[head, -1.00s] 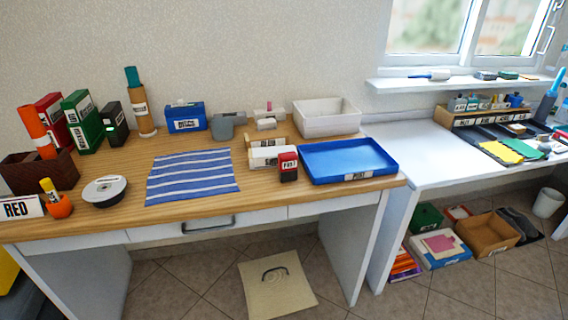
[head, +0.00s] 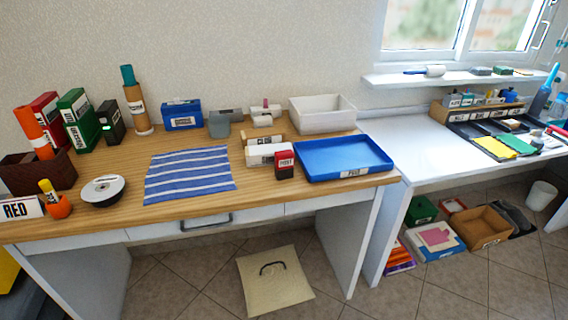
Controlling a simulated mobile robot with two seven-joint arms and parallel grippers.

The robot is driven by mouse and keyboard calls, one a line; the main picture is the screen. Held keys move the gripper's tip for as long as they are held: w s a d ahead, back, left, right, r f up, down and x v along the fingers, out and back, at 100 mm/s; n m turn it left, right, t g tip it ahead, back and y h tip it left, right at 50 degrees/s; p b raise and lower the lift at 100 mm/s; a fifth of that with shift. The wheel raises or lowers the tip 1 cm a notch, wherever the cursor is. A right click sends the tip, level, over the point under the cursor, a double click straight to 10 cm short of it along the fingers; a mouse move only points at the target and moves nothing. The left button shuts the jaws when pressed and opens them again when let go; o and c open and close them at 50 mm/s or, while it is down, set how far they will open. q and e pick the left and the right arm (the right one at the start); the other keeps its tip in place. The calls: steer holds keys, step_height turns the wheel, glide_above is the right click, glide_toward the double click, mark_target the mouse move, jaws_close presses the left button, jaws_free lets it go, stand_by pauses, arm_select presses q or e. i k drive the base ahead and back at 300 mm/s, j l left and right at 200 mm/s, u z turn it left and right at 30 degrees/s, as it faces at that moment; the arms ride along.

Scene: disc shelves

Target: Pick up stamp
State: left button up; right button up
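A small red and black block with a white label (head: 284,163), which looks like a stamp, stands upright on the wooden desk (head: 200,207). It is just left of the blue tray (head: 308,178) and beside a white labelled box (head: 262,159). Its label is too small to read surely. Neither of my grippers shows in the head view.
A striped blue cloth (head: 190,175) lies left of the stamp. A white bin (head: 322,124) and a grey dispenser (head: 219,126) stand behind. A white table (head: 400,160) adjoins at right.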

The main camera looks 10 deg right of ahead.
mark_target(284, 160)
steer(key=i+l+u, duration=0.25)
steer(key=l, duration=0.2)
steer(key=l+u, duration=0.3)
steer(key=l, duration=0.2)
steer(key=l+u, duration=0.25)
steer(key=l, duration=0.25)
